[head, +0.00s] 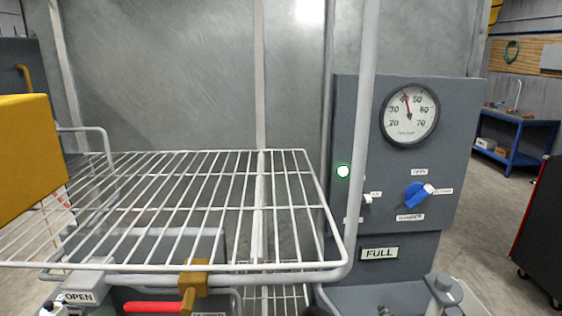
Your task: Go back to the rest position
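Neither of my grippers can be made out in the head view. The grey control panel (355,130) stands right of centre. It carries a round gauge (409,115) with its needle near 40, a lit green lamp (343,171), a small white switch (367,199) and a blue knob (416,195) with a white tip turned to the right.
A white wire rack (305,190) fills the left and middle. A yellow box-like part (28,150) is at the left edge. A red handle (152,307) on a brass fitting (195,285) is under the rack. A blue bench (515,135) and dark cabinet (545,235) stand right; floor between is clear.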

